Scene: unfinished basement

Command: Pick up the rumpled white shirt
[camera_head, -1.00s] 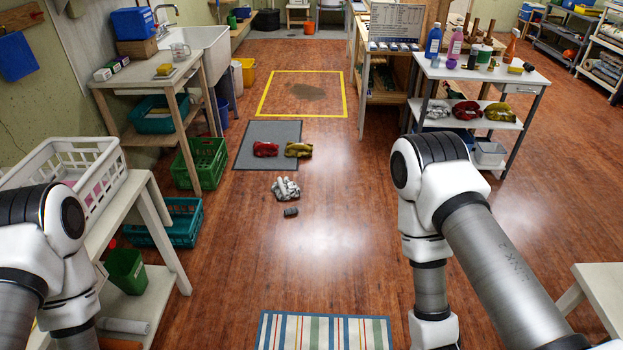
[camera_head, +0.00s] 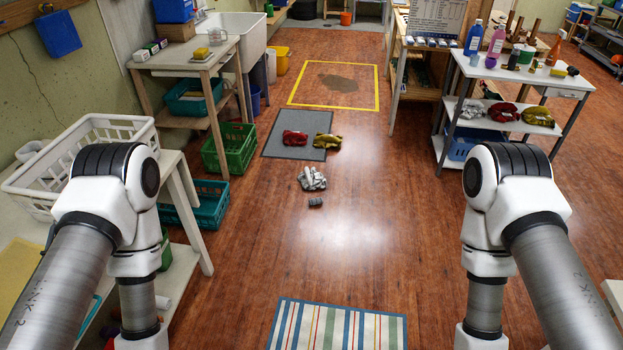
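A rumpled white-grey shirt (camera_head: 312,179) lies on the wooden floor, just in front of the grey mat (camera_head: 282,145). A small dark grey rolled item (camera_head: 316,202) lies just nearer than the shirt. Another whitish-grey crumpled cloth (camera_head: 470,109) lies on the lower shelf of the white cart at the right. Both my arms show at the left and right of the picture, well short of the shirt. Neither gripper is in view; the visible arm links end at the bottom edge.
A red cloth (camera_head: 295,138) and an olive-yellow cloth (camera_head: 327,141) lie on and at the edge of the mat. A white basket (camera_head: 82,160) sits on the left table. A striped rug (camera_head: 338,326) lies in front. Green crates (camera_head: 229,150) line the left; the white cart (camera_head: 520,75) stands right.

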